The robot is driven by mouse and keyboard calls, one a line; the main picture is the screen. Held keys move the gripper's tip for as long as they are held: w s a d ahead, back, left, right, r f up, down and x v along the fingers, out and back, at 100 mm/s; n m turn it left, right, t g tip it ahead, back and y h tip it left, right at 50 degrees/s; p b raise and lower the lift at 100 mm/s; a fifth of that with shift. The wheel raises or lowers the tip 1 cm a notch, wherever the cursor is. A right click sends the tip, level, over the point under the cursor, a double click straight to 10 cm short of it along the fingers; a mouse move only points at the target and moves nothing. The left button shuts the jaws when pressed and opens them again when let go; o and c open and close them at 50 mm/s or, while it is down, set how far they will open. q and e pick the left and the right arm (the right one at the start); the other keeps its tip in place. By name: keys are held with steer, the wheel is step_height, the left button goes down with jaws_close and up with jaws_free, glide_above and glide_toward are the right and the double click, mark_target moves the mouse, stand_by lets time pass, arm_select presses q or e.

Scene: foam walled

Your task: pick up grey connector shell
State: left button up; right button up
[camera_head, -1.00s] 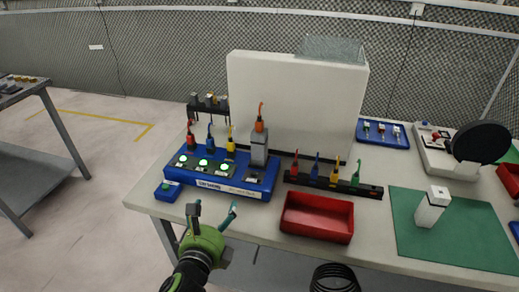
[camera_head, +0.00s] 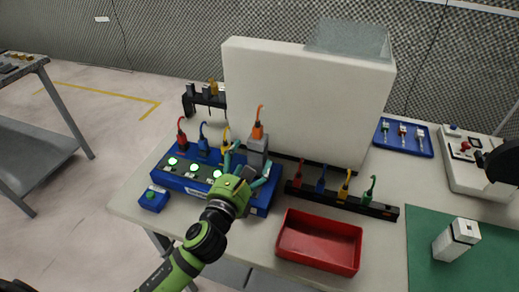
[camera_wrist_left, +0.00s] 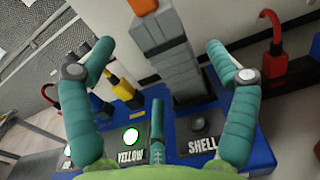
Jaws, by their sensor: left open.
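The grey connector shell (camera_head: 257,147) stands upright at the right end of the blue test box (camera_head: 262,198), behind the "SHELL" label. An orange plug (camera_head: 257,131) with a cable sits on its top. In the left wrist view the shell is a tall grey block (camera_wrist_left: 182,70) between the two fingers, slightly right of centre. My left gripper (camera_head: 248,168) is open, with its teal fingers in front of the shell. The gripper (camera_wrist_left: 160,60) looks empty in the wrist view; I cannot tell whether a finger touches the shell.
Red, blue and yellow plugs (camera_head: 203,141) stand along the box, left of the shell. A white panel (camera_head: 300,95) rises close behind. A black rack (camera_head: 340,198) with several coloured plugs lies to the right. A red tray (camera_head: 318,242) sits in front of it.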

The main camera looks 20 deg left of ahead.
mark_target(251, 154)
arm_select(q)
steer(key=w, duration=0.3)
steer(key=shift+w+d+p, duration=0.2)
steer(key=shift+w+p, duration=0.2)
steer(key=shift+w, duration=0.5)
steer(key=c, duration=1.2)
steer(key=shift+c, duration=0.7)
arm_select(e)
steer(key=shift+s+a+r, duration=0.1)
steer(key=shift+s+r, duration=0.3)
steer(key=shift+r, duration=0.15)
